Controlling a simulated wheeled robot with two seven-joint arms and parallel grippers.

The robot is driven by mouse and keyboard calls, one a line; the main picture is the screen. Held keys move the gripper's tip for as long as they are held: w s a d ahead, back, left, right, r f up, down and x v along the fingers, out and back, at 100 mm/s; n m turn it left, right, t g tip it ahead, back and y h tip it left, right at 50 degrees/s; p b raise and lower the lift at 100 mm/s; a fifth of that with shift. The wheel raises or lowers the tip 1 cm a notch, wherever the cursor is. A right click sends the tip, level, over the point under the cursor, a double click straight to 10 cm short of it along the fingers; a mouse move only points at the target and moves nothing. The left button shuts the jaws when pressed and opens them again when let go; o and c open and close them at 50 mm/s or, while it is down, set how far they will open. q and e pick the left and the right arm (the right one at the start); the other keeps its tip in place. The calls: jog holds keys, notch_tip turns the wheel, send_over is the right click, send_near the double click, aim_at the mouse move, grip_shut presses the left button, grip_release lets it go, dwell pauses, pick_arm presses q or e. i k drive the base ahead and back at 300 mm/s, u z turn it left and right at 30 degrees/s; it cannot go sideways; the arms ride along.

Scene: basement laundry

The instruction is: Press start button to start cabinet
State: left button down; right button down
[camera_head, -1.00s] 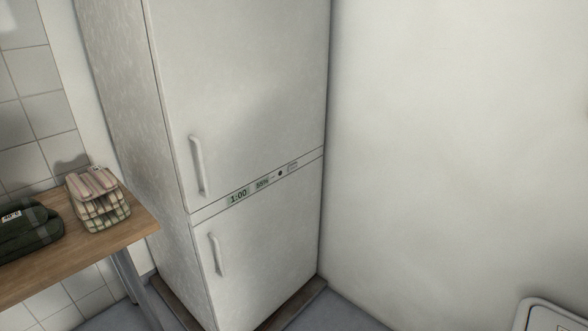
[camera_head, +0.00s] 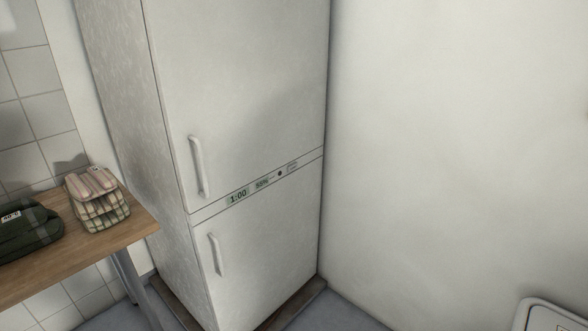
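A tall white cabinet (camera_head: 245,90) stands in the corner with an upper and a lower door, both closed. Each door has a white vertical handle on its left side, the upper handle (camera_head: 198,166) and the lower handle (camera_head: 216,255). A narrow control strip (camera_head: 262,184) runs between the doors. It has a display (camera_head: 238,196) reading 1:00, a second small display (camera_head: 262,184), a small dark round button (camera_head: 280,173) and a faint outlined label (camera_head: 292,166) to its right. The lettering on that label is too small to read. Neither of my grippers is in view.
A wooden table (camera_head: 100,245) stands left of the cabinet, with a folded striped cloth stack (camera_head: 98,200) and a dark green folded cloth (camera_head: 28,232) on it. A bare wall is on the right. A white object (camera_head: 550,315) shows at the lower right corner.

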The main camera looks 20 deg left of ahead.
aim_at(290, 168)
jog(key=k, duration=1.3)
jog(key=u, duration=0.75)
jog(key=i, duration=1.2)
jog(key=z, duration=0.55)
jog(key=i, duration=0.7)
jog(key=z, duration=0.85)
jog(key=i, duration=0.5)
jog(key=z, duration=0.05)
